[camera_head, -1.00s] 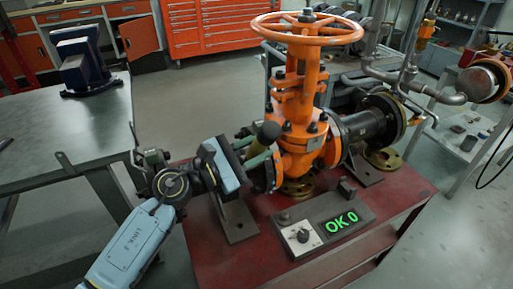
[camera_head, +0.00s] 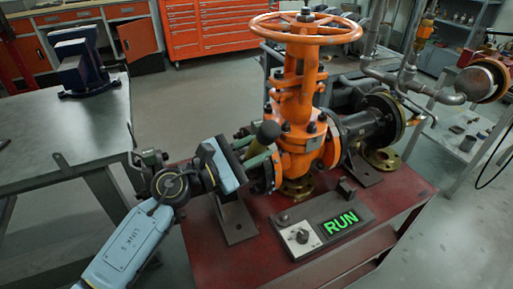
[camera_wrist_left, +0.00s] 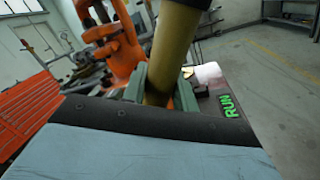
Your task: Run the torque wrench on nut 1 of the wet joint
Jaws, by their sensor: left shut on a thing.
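The orange gate valve (camera_head: 298,135) stands on a red bench, with its handwheel (camera_head: 307,28) on top. My left gripper (camera_head: 262,158) is at the left side of the valve body, by the near flange. Its green fingers (camera_wrist_left: 160,92) are shut around an olive-yellow tool, which I take as the torque wrench (camera_wrist_left: 175,45); its dark rounded end (camera_head: 268,131) shows in the head view. The tool's working end and nut 1 are hidden, so I cannot tell how they meet. A control box on the bench has a lit green display (camera_head: 341,224) reading RUN. My right gripper is not in view.
The red bench (camera_head: 215,262) has bare room at its front left. A black pipe (camera_head: 362,127) runs right from the valve to a flange. A grey table (camera_head: 60,135) with a blue vise (camera_head: 80,65) stands at left. Orange drawers (camera_head: 205,28) stand behind.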

